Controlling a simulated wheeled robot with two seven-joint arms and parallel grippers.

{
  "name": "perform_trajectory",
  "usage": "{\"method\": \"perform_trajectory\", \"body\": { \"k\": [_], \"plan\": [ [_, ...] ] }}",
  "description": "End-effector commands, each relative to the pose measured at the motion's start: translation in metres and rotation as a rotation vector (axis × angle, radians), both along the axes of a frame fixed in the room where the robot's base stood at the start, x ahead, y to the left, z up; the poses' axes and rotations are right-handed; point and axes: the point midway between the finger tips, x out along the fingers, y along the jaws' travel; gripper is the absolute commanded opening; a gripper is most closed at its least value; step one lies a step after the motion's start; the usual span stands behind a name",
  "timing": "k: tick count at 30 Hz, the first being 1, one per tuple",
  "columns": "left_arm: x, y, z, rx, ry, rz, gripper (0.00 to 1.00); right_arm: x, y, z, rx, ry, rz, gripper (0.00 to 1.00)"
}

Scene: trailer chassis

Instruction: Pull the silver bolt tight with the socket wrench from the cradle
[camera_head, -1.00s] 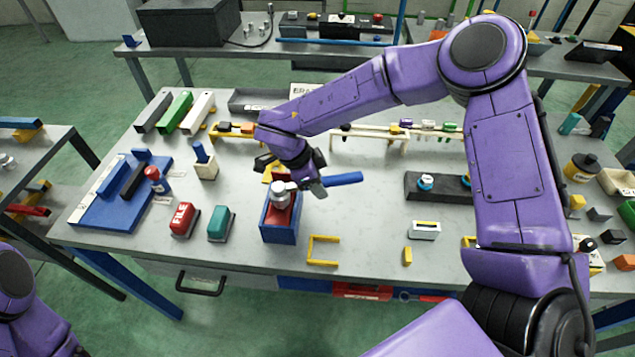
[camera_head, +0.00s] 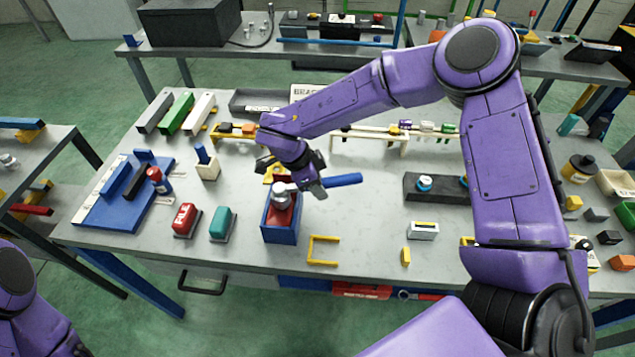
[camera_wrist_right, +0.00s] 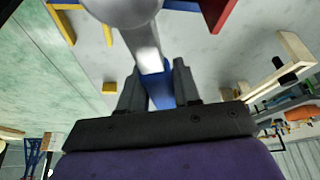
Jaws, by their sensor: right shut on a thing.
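The socket wrench has a silver head (camera_head: 282,194) and a blue handle (camera_head: 343,180). Its head sits over a red block in a blue box-shaped holder (camera_head: 281,233) near the table's front. My right gripper (camera_head: 313,184) is shut on the wrench, near where the silver shank meets the blue handle. In the right wrist view the shank (camera_wrist_right: 146,45) runs between the fingers to the round head at the top. The silver bolt is not visible; the wrench head may cover it. Only my left arm (camera_head: 25,310) shows at the lower left; its gripper is out of view.
A yellow bracket (camera_head: 323,262) stands in front of the handle. A red block (camera_head: 186,220) and a teal block (camera_head: 221,223) stand left of the blue holder. A dark block with blue-ringed parts (camera_head: 437,187) lies to the right. The table between handle and dark block is clear.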

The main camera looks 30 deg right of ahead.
Motion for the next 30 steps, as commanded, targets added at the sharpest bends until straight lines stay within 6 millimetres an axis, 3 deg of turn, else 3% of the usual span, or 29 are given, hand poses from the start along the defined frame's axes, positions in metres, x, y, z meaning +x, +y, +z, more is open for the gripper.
{"method": "perform_trajectory", "body": {
  "k": [30],
  "plan": [
    [0.000, 0.000, -0.002, 0.000, 0.000, 0.000, 1.00, 0.000, 0.000, -0.009, 0.001, 0.000, 0.000, 0.00]
  ]
}}
